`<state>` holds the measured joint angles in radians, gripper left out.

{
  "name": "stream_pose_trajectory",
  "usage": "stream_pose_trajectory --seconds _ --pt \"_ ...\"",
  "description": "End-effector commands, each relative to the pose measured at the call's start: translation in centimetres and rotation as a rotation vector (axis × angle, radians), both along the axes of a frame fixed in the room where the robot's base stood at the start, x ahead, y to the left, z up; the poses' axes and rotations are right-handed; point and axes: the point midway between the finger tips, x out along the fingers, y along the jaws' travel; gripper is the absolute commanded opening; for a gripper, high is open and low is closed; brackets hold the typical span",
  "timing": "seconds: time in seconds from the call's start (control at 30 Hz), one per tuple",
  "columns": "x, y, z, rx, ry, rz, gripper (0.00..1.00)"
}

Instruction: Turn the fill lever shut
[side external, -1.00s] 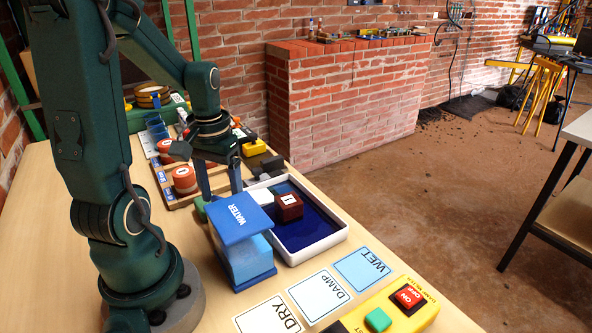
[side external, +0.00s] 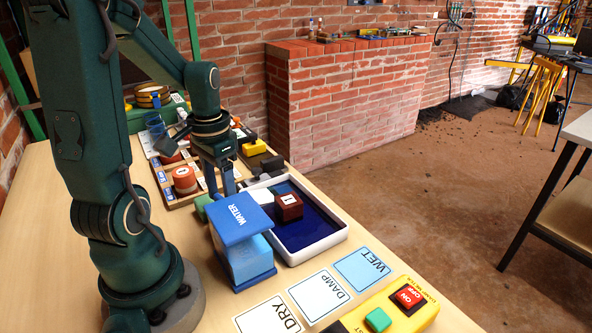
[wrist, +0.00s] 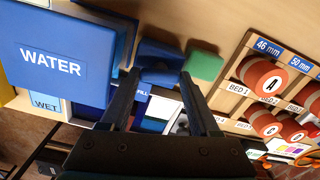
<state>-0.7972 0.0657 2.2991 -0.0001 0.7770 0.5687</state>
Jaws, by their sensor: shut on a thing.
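The blue WATER tank (side external: 243,245) stands on the bench; its blue top (wrist: 60,60) fills the left of the wrist view. Beside it, in the wrist view, is a dark blue lever piece (wrist: 160,56), with a label (wrist: 143,92) ending in "ILL" below it. A green block (wrist: 203,66) sits just right of the lever. My gripper (wrist: 160,78) is shut on the blue lever, one finger on each side. In the side view my gripper (side external: 221,190) points down behind the tank; the lever is hidden there.
A white tray (side external: 338,238) with a dark blue floor holds a brown brick block (side external: 289,206). Racks with orange cylinders (side external: 184,180) stand behind my gripper. WET (side external: 362,268), DAMP and DRY cards and a yellow box (side external: 420,318) with buttons lie in front.

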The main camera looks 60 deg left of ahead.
Motion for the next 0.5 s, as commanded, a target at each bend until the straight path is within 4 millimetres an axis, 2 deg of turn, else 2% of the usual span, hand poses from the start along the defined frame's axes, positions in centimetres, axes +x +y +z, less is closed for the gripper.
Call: stream_pose_trajectory --seconds 0.2,0.5 --pt "-0.01 0.03 0.07 0.001 0.000 -0.136 0.07" --pt "0.00 0.03 0.08 0.001 -0.001 -0.232 0.07"
